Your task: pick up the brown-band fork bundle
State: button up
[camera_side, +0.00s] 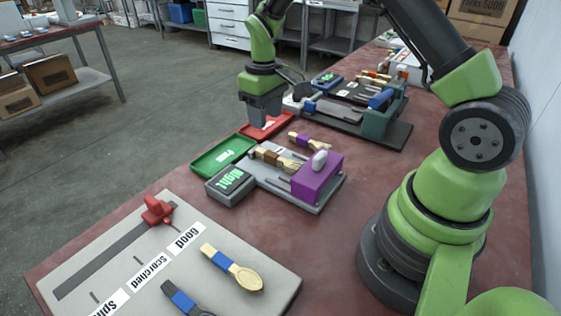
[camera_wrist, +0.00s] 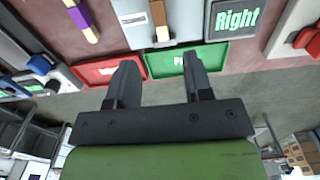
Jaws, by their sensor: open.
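The brown-band bundle (camera_side: 279,158) is pale wood with a brown band. It lies on the grey press base (camera_side: 318,207), beside the purple block (camera_side: 318,176). In the wrist view part of the bundle (camera_wrist: 158,14) shows at the top edge, cut off by the frame. Whether it has fork tines is too small to tell. My gripper (camera_side: 262,122) is open and empty, pointing down behind and a little left of the bundle, near the red tray (camera_side: 268,127). In the wrist view my gripper's fingers (camera_wrist: 159,64) are apart, with nothing between them.
A green tray (camera_side: 222,155) and a grey "Right" block (camera_side: 230,183) stand left of the bundle. A purple-band bundle (camera_side: 308,141) lies just behind it. Another press (camera_side: 380,122) stands farther back. A sorting board (camera_side: 110,270) with a blue-band spoon (camera_side: 232,268) is at the front.

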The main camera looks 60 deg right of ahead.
aim_at(267, 151)
notch_tip(267, 151, down, 10)
jog(key=shift+r, duration=0.1)
dwell(0.4)
grip_shut()
